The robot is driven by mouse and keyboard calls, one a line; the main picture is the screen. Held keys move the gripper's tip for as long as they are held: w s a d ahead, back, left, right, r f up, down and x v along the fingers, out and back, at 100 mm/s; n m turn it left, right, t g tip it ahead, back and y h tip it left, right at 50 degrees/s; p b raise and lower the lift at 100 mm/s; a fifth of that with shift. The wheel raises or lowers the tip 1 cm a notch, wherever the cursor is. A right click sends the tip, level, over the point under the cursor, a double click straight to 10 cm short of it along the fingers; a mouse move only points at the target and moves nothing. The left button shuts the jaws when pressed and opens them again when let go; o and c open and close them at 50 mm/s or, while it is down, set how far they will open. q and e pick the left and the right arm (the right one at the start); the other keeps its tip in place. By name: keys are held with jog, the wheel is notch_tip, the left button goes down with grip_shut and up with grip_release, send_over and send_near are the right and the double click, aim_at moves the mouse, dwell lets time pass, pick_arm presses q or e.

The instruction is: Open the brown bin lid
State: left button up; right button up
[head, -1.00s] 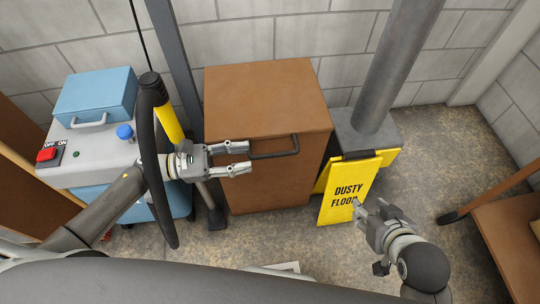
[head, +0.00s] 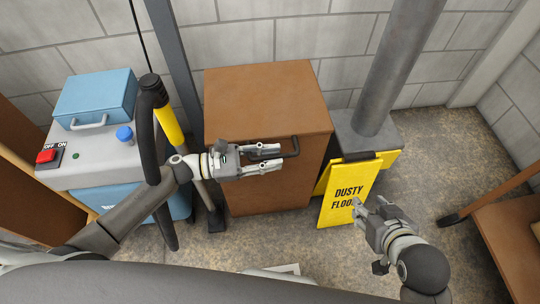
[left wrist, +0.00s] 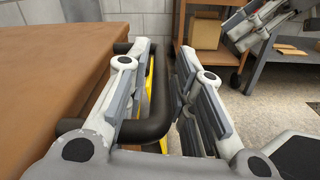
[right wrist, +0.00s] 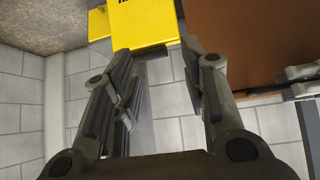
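The brown bin (head: 262,115) stands against the wall with its lid (head: 265,92) closed. A dark bar handle (head: 294,146) runs along the lid's front edge. My left gripper (head: 279,159) is open at the handle. In the left wrist view the handle (left wrist: 147,128) lies between the spread fingers, closer to the left one; I cannot tell whether it touches. In the head view the left fingers hide part of the handle. My right gripper (head: 368,208) is open and empty in front of the yellow sign; the bin's brown side (right wrist: 240,40) shows at the right of the right wrist view.
A yellow "DUSTY FLOOR" sign (head: 349,192) stands right of the bin, by a grey pipe (head: 398,70). Left are a blue and grey machine (head: 100,153), a dark post (head: 178,60) and a black hose (head: 147,140). A wooden bench (head: 510,225) is at the right.

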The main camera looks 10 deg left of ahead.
pick_arm(q)
grip_shut()
jog(key=shift+n, duration=0.6)
jog(key=r+p, duration=0.2)
jog(key=r, duration=0.1)
jog(key=r+p, duration=0.2)
jog(key=r, duration=0.1)
jog(key=shift+w+a, duration=0.1)
jog(key=shift+w, duration=0.1)
jog(key=r, duration=0.1)
jog(key=r+p, duration=0.1)
jog(key=r, duration=0.1)
jog(key=shift+w+a, duration=0.1)
jog(key=shift+w, duration=0.3)
pick_arm(e)
jog(key=s+d+f+g+h, duration=0.1)
jog(key=s+d+f+g, duration=0.1)
jog(key=s+f+g, duration=0.3)
jog(key=s, duration=0.2)
jog(key=shift+s+d+f, duration=0.35)
jog(key=shift+s, duration=0.05)
